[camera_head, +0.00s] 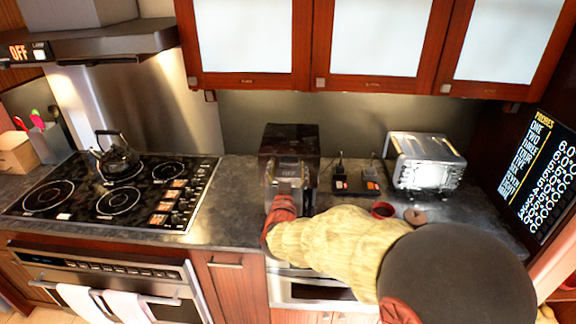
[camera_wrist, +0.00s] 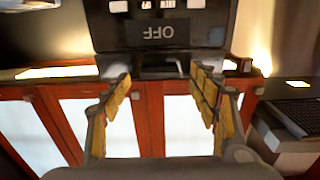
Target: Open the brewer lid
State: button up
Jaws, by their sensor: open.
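The brewer (camera_head: 289,142) is a dark, boxy machine at the middle of the counter, against the back wall. Its flat dark top appears closed in the head view. My gripper (camera_head: 283,203) is in front of the brewer, and my arm partly hides the brewer's lower front. In the wrist view, which looks upside down, my gripper (camera_wrist: 163,76) has its two yellow-padded fingers spread with nothing between them.
A stove with a kettle (camera_head: 117,157) is at left. A small dark device (camera_head: 356,181) and a silver toaster oven (camera_head: 428,163) stand right of the brewer. A red cup (camera_head: 383,210) and a brown round item (camera_head: 415,217) are near my arm. Wall cabinets (camera_head: 372,45) hang above.

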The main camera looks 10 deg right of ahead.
jog(key=shift+x, duration=1.2)
jog(key=shift+c, duration=1.1)
grip_shut()
jog(key=shift+r, duration=0.1)
